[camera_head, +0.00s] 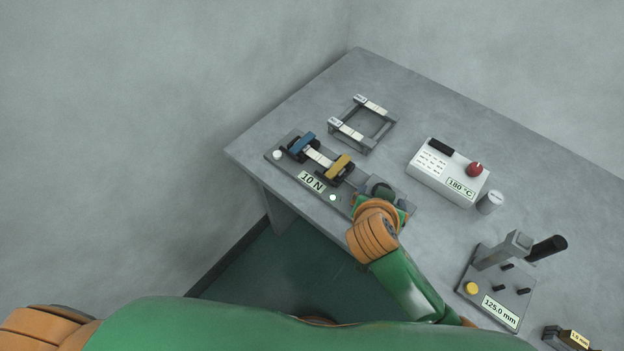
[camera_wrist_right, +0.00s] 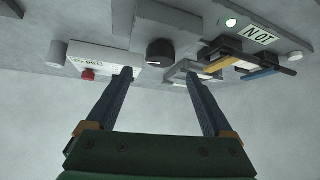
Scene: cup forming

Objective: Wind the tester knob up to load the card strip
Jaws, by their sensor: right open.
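The tester (camera_head: 345,204) is a grey bench unit at the table's left edge with a "10 N" label (camera_head: 312,182). A pale card strip (camera_head: 317,157) spans its blue clamp (camera_head: 301,145) and yellow clamp (camera_head: 341,167). Its dark round knob (camera_head: 382,189) is at the right end, partly covered by my right gripper (camera_head: 380,200). In the right wrist view the knob (camera_wrist_right: 160,52) appears between and beyond the fingertips of the open right gripper (camera_wrist_right: 160,75). Contact with the knob cannot be told. My left gripper is out of view.
A grey frame (camera_head: 372,148) with pale strips stands behind the tester. A white box (camera_head: 430,182) marked "180 °C" with a red knob (camera_head: 474,169) and a small cylinder (camera_head: 490,202) are to the right. A lever device (camera_head: 485,290) marked "125.0 mm" stands at front right.

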